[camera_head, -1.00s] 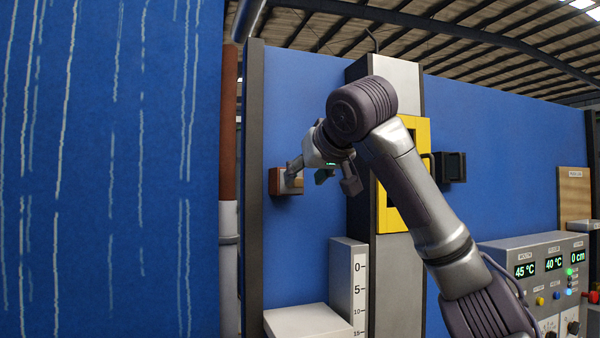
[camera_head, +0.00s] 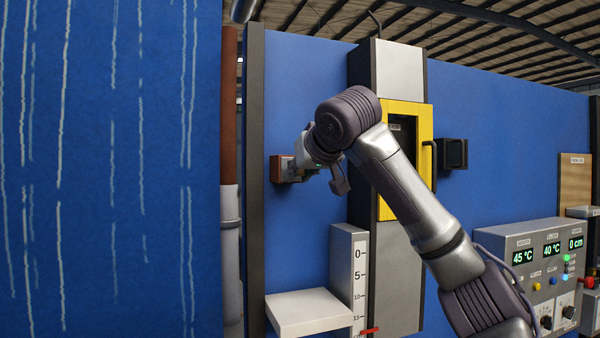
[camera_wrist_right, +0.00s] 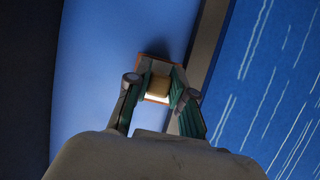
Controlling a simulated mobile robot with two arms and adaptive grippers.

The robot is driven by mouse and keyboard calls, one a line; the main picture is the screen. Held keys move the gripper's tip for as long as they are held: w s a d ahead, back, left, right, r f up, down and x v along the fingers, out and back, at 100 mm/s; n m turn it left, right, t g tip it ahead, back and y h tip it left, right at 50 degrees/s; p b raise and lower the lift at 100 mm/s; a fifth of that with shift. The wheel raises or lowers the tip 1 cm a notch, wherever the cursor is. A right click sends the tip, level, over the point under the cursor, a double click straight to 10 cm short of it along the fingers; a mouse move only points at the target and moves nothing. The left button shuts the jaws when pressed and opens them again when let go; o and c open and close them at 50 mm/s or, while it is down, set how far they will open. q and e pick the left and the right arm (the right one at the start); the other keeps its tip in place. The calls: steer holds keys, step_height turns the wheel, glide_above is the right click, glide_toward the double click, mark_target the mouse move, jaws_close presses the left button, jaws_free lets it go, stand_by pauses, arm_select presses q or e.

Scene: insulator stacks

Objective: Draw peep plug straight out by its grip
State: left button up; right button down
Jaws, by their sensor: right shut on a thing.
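The peep plug shows as a small red-brown square block (camera_head: 277,169) on the blue wall, left of the grey column. My right gripper (camera_head: 294,172) reaches it from the right and covers part of it. In the right wrist view, the two green-padded fingers of my right gripper (camera_wrist_right: 158,89) are closed on a tan grip (camera_wrist_right: 160,84) in the middle of an orange-edged square (camera_wrist_right: 146,97). The grip's far end and any gap behind it are hidden. My left gripper is not in view.
A yellow-framed opening (camera_head: 424,122) on the grey column (camera_head: 400,280) stands behind my right arm. A white ledge (camera_head: 306,311) and a scale post (camera_head: 345,250) stand below the plug. A control panel (camera_head: 520,285) is at the lower right. A white-streaked blue panel (camera_head: 110,170) fills the left.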

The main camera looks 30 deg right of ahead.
steer(key=shift+s, duration=0.15)
steer(key=s+a+b, duration=0.2)
steer(key=s+b, duration=0.2)
steer(key=s, duration=0.5)
steer(key=shift+s+a+b, duration=0.2)
steer(key=shift+s+b, duration=0.05)
steer(key=shift+b, duration=0.15)
stand_by(1.3)
